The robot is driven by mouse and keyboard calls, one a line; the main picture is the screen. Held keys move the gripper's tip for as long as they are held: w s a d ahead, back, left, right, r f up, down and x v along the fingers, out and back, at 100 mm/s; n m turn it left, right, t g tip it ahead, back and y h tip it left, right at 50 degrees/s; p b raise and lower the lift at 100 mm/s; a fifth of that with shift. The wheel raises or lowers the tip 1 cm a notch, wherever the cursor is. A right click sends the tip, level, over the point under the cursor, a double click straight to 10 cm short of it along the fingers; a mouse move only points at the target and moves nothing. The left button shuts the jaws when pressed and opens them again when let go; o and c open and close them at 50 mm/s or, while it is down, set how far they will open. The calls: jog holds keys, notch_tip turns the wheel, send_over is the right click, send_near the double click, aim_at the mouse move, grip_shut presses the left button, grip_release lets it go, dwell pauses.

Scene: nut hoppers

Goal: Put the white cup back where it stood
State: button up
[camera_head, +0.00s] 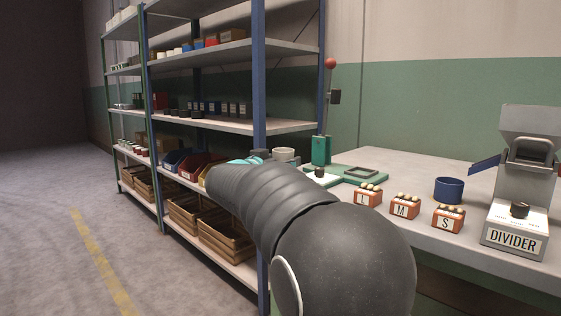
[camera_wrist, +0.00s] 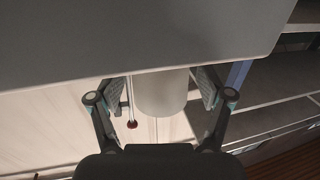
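The white cup (camera_head: 284,154) shows in the head view just right of my gripper (camera_head: 259,157), near the green lever stand; its lower part is hard to make out. The wrist view looks upside down. There the cup (camera_wrist: 160,95) appears between the two finger pads of my gripper (camera_wrist: 160,82), its rim end pointing down in the picture. A narrow gap shows between the left pad and the cup, so the fingers look open around it. A large grey surface (camera_wrist: 130,35) covers the cup's other end, so what it rests on is hidden.
The lever stand (camera_head: 321,150) with its red ball rises just right of the cup. Labelled nut blocks (camera_head: 405,207), a blue cup (camera_head: 449,190) and the divider machine (camera_head: 515,235) stand on the bench (camera_head: 395,160). A blue shelf post (camera_head: 259,80) is close to my arm.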

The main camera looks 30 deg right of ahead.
jog(key=shift+r, duration=0.2)
jog(key=shift+s+a, duration=0.2)
jog(key=shift+a, duration=0.05)
jog(key=p+v, duration=0.1)
jog(key=v, duration=1)
jog(key=shift+a, duration=0.15)
jog(key=shift+s, duration=0.15)
